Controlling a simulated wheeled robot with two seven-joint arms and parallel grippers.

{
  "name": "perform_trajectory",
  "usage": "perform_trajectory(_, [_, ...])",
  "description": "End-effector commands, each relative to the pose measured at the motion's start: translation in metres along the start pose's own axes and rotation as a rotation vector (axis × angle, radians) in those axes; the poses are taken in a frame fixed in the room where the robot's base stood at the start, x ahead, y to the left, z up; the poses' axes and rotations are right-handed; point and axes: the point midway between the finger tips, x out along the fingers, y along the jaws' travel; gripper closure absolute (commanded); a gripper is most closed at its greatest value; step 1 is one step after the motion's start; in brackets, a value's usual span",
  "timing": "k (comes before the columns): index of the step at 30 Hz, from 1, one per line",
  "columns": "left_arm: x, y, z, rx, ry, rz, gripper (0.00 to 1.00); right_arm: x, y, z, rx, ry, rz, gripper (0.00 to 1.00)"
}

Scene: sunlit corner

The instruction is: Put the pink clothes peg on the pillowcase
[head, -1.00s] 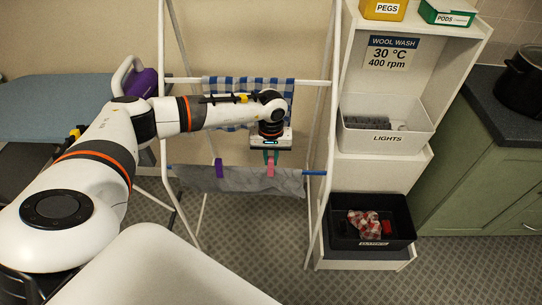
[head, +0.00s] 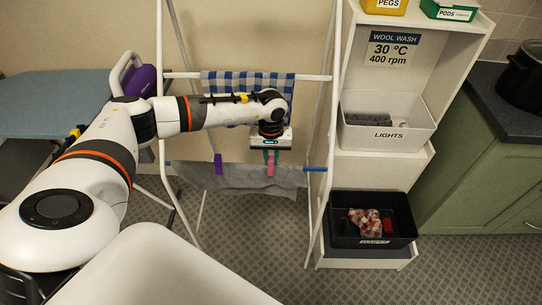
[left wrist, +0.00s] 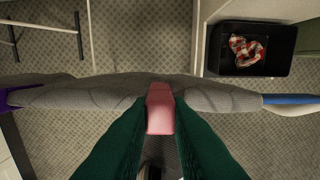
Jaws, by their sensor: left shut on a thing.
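The pink clothes peg (head: 270,168) is upright at the top edge of the grey pillowcase (head: 235,180), which hangs over the lower blue rail of the drying rack. My left gripper (head: 270,155) is shut on the peg from above, its green fingers on either side of it. In the left wrist view the peg (left wrist: 160,110) sits between the green fingers (left wrist: 160,125), over the grey cloth (left wrist: 110,92). I cannot tell whether its jaws grip the cloth. A purple peg (head: 218,165) is on the pillowcase's left part. My right gripper is not in view.
A blue checked cloth (head: 228,84) hangs on the upper rail, behind my left arm. A white shelf (head: 385,165) at right holds a LIGHTS bin (head: 388,140) and a dark bin (head: 405,230) with a red checked cloth (head: 366,222). An ironing board (head: 60,105) stands at left.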

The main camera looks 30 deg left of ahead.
Motion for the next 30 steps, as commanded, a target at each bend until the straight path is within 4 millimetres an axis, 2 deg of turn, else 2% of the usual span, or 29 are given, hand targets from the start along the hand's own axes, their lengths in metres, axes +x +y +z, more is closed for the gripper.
perform_trajectory(4, [0.000,0.000,0.000,0.000,0.000,0.000,0.94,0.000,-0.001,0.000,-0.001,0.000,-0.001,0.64])
perform_trajectory(5, [0.000,0.000,0.000,0.000,0.000,0.000,0.80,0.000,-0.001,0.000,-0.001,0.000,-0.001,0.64])
perform_trajectory(9, [0.000,0.000,0.000,0.000,0.000,0.000,0.57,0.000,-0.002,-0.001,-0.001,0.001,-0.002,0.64])
perform_trajectory(20, [-0.004,0.000,0.000,0.000,0.000,0.000,0.57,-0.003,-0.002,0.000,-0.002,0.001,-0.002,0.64])
perform_trajectory(30, [-0.037,0.000,0.000,-0.001,-0.001,0.000,0.57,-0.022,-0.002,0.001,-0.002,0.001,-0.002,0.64])
